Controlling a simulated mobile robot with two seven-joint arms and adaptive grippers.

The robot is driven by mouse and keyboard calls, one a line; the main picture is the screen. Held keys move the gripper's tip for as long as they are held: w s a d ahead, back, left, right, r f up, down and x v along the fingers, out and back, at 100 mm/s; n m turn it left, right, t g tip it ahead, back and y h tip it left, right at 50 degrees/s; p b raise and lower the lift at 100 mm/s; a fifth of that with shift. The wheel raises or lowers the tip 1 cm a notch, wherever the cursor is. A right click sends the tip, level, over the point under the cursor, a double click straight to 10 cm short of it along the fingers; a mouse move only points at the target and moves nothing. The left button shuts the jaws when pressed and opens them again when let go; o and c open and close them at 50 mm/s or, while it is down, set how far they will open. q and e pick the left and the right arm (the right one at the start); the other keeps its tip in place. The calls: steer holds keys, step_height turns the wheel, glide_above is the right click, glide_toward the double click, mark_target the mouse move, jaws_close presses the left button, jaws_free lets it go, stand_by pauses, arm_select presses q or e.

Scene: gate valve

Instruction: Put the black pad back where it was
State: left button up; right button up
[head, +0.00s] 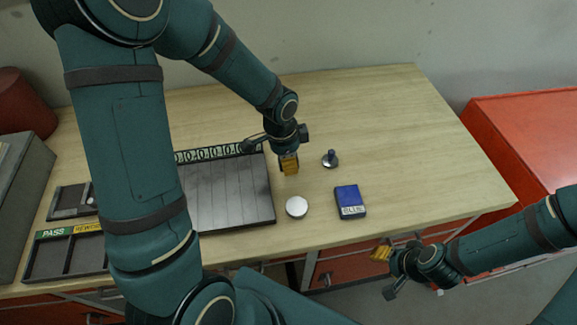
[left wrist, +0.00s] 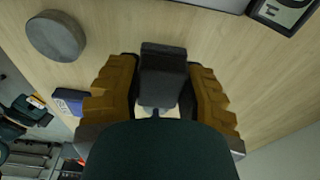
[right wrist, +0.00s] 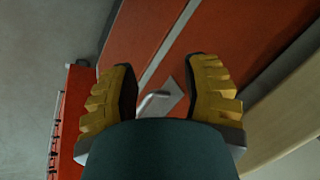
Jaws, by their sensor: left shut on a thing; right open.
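My left gripper (head: 289,163) is over the tabletop, just right of the grooved black tray (head: 225,192). In the left wrist view its yellow fingers (left wrist: 163,100) are shut on a small dark block, which looks like the black pad (left wrist: 164,72). The pad is hidden behind the fingers in the head view. I cannot tell whether it touches the table. My right gripper (head: 387,272) is open and empty in front of the table's front edge. The right wrist view shows its fingers (right wrist: 168,92) apart, facing a red drawer front.
A silver disc (head: 297,207), a blue box (head: 350,198) and a small knobbed piece (head: 330,159) stand right of the tray. A PASS/REWORK bin (head: 45,262) and a small dark tray (head: 55,203) lie left. A red cabinet (head: 530,125) stands right.

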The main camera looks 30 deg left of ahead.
arm_select(q)
step_height(320, 180, down, 3)
steer(key=shift+r, duration=0.15)
steer(key=shift+w+f, duration=0.1)
steer(key=shift+f, duration=0.15)
steer(key=shift+f+b, duration=0.1)
steer(key=shift+b, duration=0.25)
steer(key=o, duration=1)
